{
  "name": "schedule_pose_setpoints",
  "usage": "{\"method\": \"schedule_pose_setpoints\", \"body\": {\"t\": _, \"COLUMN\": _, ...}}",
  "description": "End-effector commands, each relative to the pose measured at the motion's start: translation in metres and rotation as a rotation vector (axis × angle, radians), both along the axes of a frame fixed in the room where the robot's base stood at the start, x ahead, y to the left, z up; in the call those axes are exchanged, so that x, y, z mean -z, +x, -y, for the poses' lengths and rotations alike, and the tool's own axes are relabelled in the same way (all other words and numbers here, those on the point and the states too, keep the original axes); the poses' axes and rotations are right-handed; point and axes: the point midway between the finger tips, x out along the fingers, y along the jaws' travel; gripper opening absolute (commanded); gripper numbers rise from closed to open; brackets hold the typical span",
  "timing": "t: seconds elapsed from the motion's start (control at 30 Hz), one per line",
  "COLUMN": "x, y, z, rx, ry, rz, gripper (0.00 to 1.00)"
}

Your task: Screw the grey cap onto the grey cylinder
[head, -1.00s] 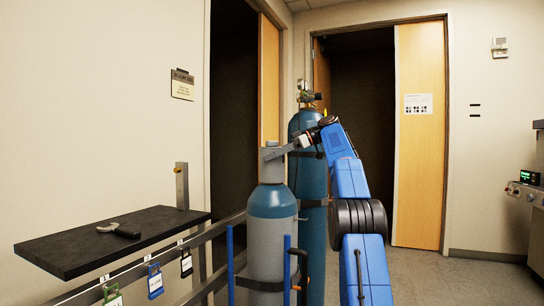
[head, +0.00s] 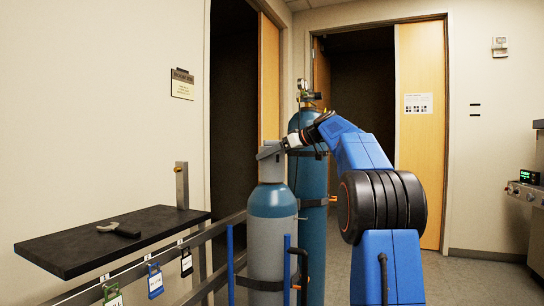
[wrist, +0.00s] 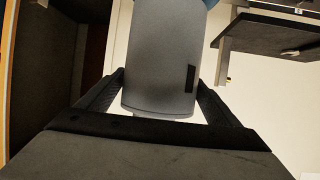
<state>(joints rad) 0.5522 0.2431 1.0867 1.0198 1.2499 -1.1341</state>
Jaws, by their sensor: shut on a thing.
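The grey cap (head: 271,172) sits upright on top of the grey cylinder (head: 270,250), which has a blue shoulder. My gripper (head: 270,151) comes from the right and is shut on the upper part of the cap. In the wrist view the cap (wrist: 165,50) fills the space between my two dark fingers (wrist: 160,85), with a dark slot on its side. A bit of the blue shoulder shows at the top edge there. The thread between cap and cylinder is hidden, so I cannot tell how tight it is.
A tall blue cylinder (head: 313,215) with a valve stands close behind, near my arm. A black shelf (head: 95,240) with a wrench (head: 119,230) is at left. A rail (head: 135,268) with hanging tags runs below it. Blue posts flank the grey cylinder. Floor is clear at right.

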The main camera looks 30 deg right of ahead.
Motion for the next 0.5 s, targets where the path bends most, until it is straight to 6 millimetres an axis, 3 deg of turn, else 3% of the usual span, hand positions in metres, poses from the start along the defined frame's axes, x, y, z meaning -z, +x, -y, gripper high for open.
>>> {"method": "schedule_pose_setpoints", "body": {"t": 0.2, "x": -0.0014, "y": -0.0009, "z": -0.0006, "rx": 0.111, "ry": -0.001, "rz": 0.002, "gripper": 0.25}}
{"method": "schedule_pose_setpoints", "body": {"t": 0.5, "x": -0.0013, "y": -0.0003, "z": 0.0003, "rx": 0.121, "ry": 0.001, "rz": 0.002, "gripper": 0.25}}
